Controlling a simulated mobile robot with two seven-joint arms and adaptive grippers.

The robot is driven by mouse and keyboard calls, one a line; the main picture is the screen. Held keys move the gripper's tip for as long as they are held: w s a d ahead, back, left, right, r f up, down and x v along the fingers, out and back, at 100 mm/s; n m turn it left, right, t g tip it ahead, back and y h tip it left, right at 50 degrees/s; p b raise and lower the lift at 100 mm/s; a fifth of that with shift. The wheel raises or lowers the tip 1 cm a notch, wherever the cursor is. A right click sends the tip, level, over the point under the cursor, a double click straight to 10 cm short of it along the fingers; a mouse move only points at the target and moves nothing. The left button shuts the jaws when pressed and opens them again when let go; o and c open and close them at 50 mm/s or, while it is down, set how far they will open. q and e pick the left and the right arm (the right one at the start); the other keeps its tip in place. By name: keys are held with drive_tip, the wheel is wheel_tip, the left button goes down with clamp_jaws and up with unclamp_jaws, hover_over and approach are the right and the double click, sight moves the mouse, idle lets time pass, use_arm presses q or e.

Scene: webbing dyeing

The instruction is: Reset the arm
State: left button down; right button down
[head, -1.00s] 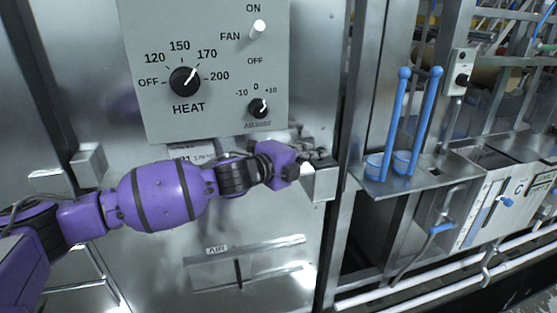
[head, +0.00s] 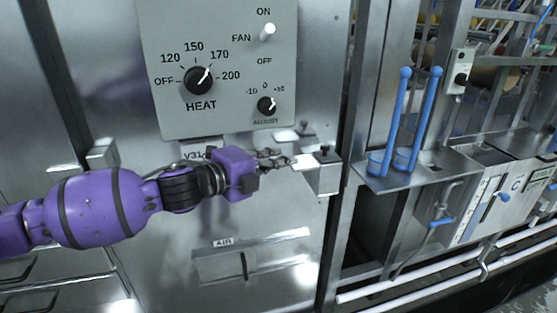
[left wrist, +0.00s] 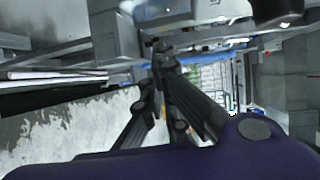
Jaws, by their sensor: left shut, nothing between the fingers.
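My left arm comes in from the left in the head view, purple with black bands. Its gripper (head: 275,158) is in front of the steel cabinet, below the heat panel, with its fingers pointing right toward a small metal latch block (head: 322,172). I cannot tell whether the fingertips touch the block. The fingers are shut with nothing held. In the left wrist view the dark fingers (left wrist: 158,62) come together at their tips. My right gripper is not in view.
The grey control panel (head: 215,20) carries a heat dial (head: 198,80), a fan switch (head: 267,32) and an adjust dial (head: 267,104). An air slot (head: 250,257) lies below. At the right, two blue ladles (head: 428,120) stand on a steel shelf (head: 400,180) beside pipes and valves.

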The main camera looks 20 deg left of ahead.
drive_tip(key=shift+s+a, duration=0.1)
use_arm(q)
drive_tip(key=s+f+n+y, duration=0.1)
drive_tip(key=s+f+n, duration=0.35)
drive_tip(key=f, duration=0.45)
drive_tip(key=s+f+n+g+y+p, duration=0.15)
drive_tip(key=s+f+n, duration=0.3)
drive_tip(key=f, duration=0.45)
drive_tip(key=s+f+n+y, duration=0.2)
drive_tip(key=s+f+n, duration=0.25)
drive_tip(key=f, duration=0.55)
drive_tip(key=s+f+n+g+y, duration=0.1)
drive_tip(key=s+f+n, duration=0.2)
drive_tip(key=s, duration=0.6)
drive_tip(key=s+f+n+g+y, duration=0.1)
drive_tip(key=s+f+n+g, duration=0.1)
drive_tip(key=s+f, duration=0.6)
drive_tip(key=s+f+n+g+y, duration=0.1)
drive_tip(key=s+f+n, duration=0.4)
drive_tip(key=s, duration=0.5)
drive_tip(key=shift+s+a+f+p, duration=0.15)
drive_tip(key=shift+s+f+p, duration=0.2)
drive_tip(key=shift+f, duration=0.15)
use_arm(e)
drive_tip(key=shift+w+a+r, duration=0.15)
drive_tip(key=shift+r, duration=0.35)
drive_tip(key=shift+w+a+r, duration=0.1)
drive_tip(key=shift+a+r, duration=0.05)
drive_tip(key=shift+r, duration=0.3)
